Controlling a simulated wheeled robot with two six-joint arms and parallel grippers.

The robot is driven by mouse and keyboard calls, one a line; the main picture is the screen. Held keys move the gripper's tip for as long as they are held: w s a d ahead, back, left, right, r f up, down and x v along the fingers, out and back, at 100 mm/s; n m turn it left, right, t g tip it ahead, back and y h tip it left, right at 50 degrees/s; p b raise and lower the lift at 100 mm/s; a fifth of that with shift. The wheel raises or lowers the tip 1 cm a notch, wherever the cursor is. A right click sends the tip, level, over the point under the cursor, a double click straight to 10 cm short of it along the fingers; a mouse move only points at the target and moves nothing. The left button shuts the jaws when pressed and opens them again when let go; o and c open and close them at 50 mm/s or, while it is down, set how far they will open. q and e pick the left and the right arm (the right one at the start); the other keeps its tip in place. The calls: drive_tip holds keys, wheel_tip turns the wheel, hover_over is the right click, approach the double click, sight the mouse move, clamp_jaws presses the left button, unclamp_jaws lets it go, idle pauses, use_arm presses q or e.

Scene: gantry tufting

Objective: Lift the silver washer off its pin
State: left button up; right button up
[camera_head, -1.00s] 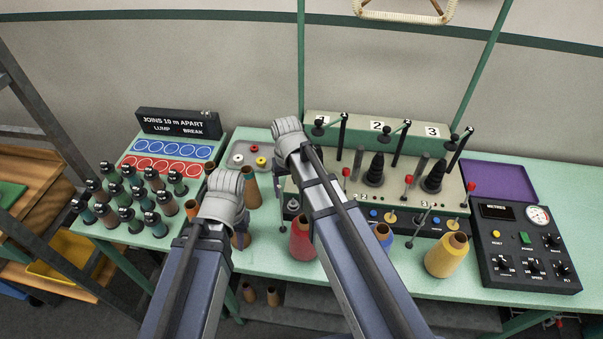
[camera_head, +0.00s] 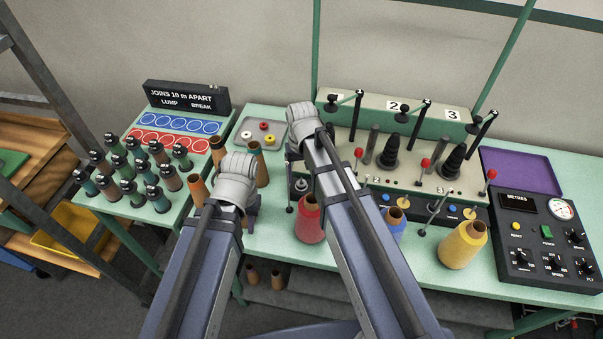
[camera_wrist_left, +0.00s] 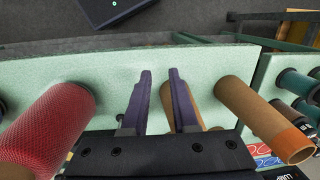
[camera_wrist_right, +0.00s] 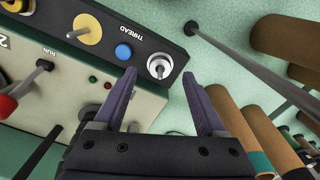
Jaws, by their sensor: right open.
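The silver washer (camera_wrist_right: 160,66) is a small bright ring around a pin at the end of the machine's dark front strip, in the right wrist view. It also shows small in the head view (camera_head: 301,185), just left of my right forearm. My right gripper (camera_wrist_right: 160,78) is open and empty; the washer appears between its fingertips, but I cannot tell the remaining distance. In the head view its fingers are mostly hidden by the arm. My left gripper (camera_wrist_left: 160,73) is open and empty above the bench front, between a red cone and a brown tube.
A blue button (camera_wrist_right: 123,52) and a gold disc (camera_wrist_right: 89,29) on a pin sit beside the washer. Red (camera_head: 309,220) and yellow (camera_head: 463,245) cones stand in front of the machine. Brown tubes (camera_wrist_right: 232,125) crowd the right gripper's side. A grey tray (camera_head: 243,141) lies behind.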

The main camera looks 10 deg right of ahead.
use_arm(q)
drive_tip(key=shift+f+b, duration=0.85)
drive_tip(key=shift+f, duration=0.5)
use_arm(e)
drive_tip(key=shift+f, duration=1.35)
clamp_jaws()
use_arm(q)
drive_tip(key=shift+r, duration=0.15)
use_arm(e)
drive_tip(key=shift+r, duration=0.1)
